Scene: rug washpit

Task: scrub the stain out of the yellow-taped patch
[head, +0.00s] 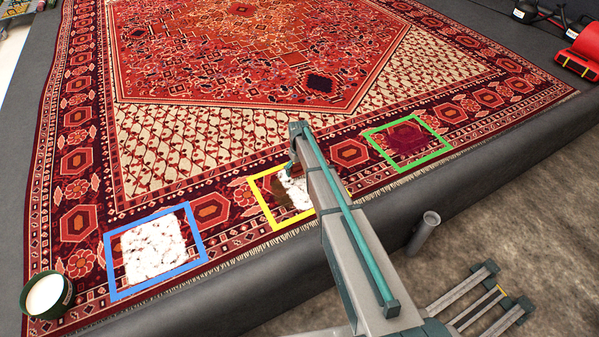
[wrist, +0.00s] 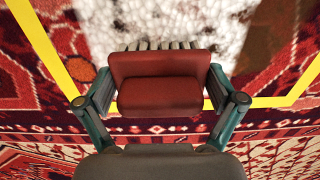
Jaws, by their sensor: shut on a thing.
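The yellow-taped patch (head: 260,205) lies near the rug's front edge in the head view, with my arm covering its right side. White foam (head: 297,194) covers part of it, and a brown stain (head: 282,194) shows to the left of the foam. In the wrist view, my gripper (wrist: 160,90) is shut on a red-brown brush (wrist: 160,80) with pale bristles along its far edge. The brush is over the patch beside the foam (wrist: 175,20); the stain (wrist: 265,35) shows at upper right. Whether the bristles touch the rug is unclear.
A blue-taped patch (head: 112,270) full of white foam is at left, and a green-taped patch (head: 372,142) with a dark red mark is at right. A green bowl of white contents (head: 48,296) stands at lower left. A grey tube (head: 424,230) and a slatted rack (head: 480,300) are at right.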

